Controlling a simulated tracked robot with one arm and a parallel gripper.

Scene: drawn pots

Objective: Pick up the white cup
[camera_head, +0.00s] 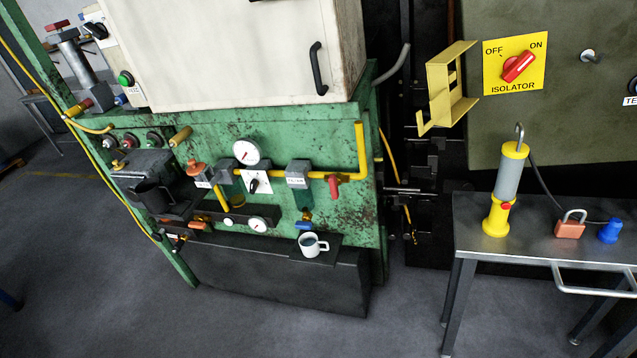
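The green machine (345,205) carries yellow pipes, gauges and valves above the cup. On the right, a metal table (545,245) holds a yellow lamp (496,222), a red padlock (570,229) and a blue object (610,231). Grey floor (405,315) lies open between machine and table.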

